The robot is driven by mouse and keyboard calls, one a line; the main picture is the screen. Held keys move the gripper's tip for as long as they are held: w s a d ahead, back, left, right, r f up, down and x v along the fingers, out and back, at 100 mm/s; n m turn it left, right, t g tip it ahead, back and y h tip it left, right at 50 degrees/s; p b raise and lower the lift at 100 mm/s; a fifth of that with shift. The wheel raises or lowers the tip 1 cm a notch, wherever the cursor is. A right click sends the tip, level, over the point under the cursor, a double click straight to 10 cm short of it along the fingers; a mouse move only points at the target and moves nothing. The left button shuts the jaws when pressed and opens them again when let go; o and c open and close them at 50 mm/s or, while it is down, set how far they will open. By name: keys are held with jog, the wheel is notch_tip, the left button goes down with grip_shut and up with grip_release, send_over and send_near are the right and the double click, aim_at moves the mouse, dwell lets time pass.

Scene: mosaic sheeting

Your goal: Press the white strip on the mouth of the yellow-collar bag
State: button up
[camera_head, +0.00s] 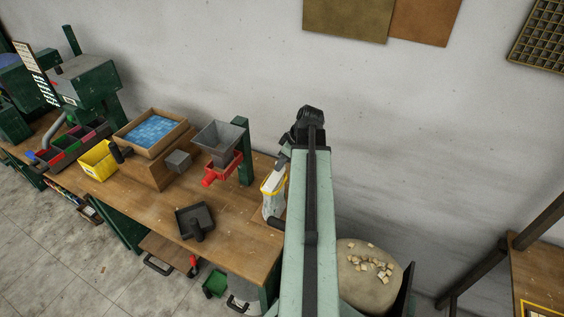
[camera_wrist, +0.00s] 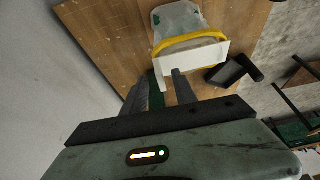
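The yellow-collar bag (camera_head: 271,206) stands on the workbench near its right end, pale and whitish with a yellow band at its mouth. In the wrist view the bag (camera_wrist: 178,20) shows beyond the yellow collar (camera_wrist: 190,40), and the white strip (camera_wrist: 196,62) runs across the mouth. The left fingertip is near the strip's left end. In the head view my arm hides most of the gripper.
A grey hopper (camera_head: 219,137) on a green post and a red chute (camera_head: 222,172) stand left of the bag. A dark scoop (camera_head: 195,219), yellow bin (camera_head: 98,160) and wooden box with blue tiles (camera_head: 151,131) are also on the workbench (camera_head: 150,206). A sack of tiles (camera_head: 362,288) is at right.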

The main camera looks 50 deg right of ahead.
jog(key=p+v, duration=0.7)
jog(key=shift+r, duration=0.3)
jog(key=shift+s, duration=0.15)
dwell(0.4)
